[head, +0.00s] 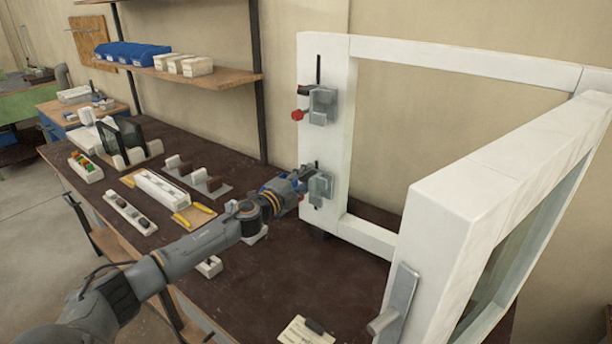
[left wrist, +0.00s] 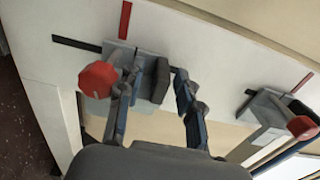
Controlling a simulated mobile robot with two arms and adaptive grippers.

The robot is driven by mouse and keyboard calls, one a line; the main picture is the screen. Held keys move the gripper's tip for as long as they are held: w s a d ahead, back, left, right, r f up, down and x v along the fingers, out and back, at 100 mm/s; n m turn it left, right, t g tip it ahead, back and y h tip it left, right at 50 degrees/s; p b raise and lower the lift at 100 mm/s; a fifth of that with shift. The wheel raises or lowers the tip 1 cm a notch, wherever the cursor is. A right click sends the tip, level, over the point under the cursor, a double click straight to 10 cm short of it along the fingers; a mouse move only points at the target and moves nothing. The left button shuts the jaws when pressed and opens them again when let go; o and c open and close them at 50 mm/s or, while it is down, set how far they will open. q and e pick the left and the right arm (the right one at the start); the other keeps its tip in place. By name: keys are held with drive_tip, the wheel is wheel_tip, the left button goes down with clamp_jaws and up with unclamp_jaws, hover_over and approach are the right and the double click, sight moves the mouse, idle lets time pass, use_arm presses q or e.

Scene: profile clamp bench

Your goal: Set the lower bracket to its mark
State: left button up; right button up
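The lower bracket, a grey block (head: 320,187), sits low on the white upright of the frame. In the left wrist view, it is the left block (left wrist: 148,62), with a red knob (left wrist: 98,79), a dark slot (left wrist: 77,43) and a red mark line (left wrist: 125,20) beside its upper edge. My left gripper (head: 298,184) is at this bracket. In the left wrist view, its fingers (left wrist: 157,78) stand apart on either side of the block's dark part, with a gap at the right finger. Contact at the left finger is unclear. My right gripper is out of view.
The upper bracket (head: 321,105) sits above on the same upright, with a red knob (head: 297,115). The white frame (head: 440,220) rises at right, a lever handle on its near side. Trays and small parts (head: 160,190) crowd the left of the dark bench (head: 270,270).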

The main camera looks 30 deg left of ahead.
use_arm(q)
drive_tip(key=shift+w, duration=0.1)
clamp_jaws()
wheel_tip(320, 180, down, 2)
drive_tip(key=shift+b, duration=0.8)
unclamp_jaws()
